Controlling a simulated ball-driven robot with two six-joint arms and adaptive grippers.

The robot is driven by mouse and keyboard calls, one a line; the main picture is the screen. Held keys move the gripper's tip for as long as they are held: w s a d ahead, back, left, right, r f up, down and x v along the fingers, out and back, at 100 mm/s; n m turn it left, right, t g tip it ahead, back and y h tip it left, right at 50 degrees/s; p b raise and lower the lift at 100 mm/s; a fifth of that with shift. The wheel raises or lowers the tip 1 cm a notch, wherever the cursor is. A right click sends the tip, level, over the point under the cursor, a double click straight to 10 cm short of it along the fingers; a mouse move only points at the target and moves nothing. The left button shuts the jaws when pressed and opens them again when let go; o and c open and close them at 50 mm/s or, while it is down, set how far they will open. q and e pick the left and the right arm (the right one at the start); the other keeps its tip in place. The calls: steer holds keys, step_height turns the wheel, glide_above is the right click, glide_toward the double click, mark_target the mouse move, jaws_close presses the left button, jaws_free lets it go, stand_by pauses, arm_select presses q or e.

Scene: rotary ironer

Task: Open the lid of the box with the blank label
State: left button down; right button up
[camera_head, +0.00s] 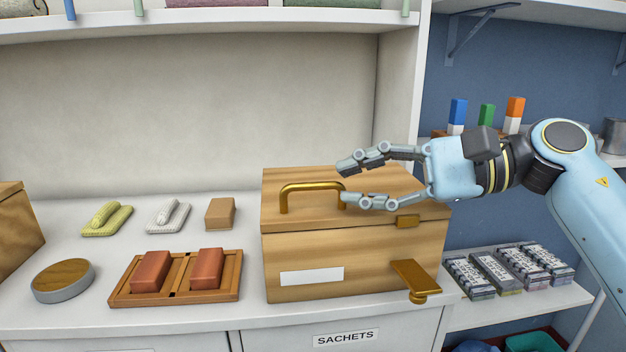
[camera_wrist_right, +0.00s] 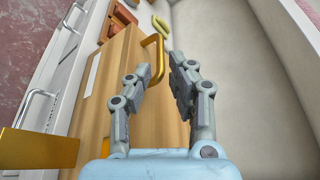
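The wooden box (camera_head: 356,264) with a blank white label (camera_head: 312,276) stands on the white counter. Its lid (camera_head: 375,212) is down and carries a brass handle (camera_head: 312,187), which also shows in the right wrist view (camera_wrist_right: 155,60). A brass hasp (camera_head: 415,281) sticks out from the front right, swung away from the small brass catch (camera_head: 408,221). My right gripper (camera_head: 346,182) is open above the lid, its fingers by the handle's right end. In the right wrist view the handle lies just beyond and between the fingertips. Nothing is held. My left gripper is out of view.
A wooden tray (camera_head: 177,298) with two red bars lies left of the box. A shelf (camera_head: 514,309) with several packets stands right. A drawer below reads SACHETS.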

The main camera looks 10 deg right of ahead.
mark_target(325, 185)
steer(key=x, duration=0.6)
steer(key=shift+p, duration=0.4)
jaws_close()
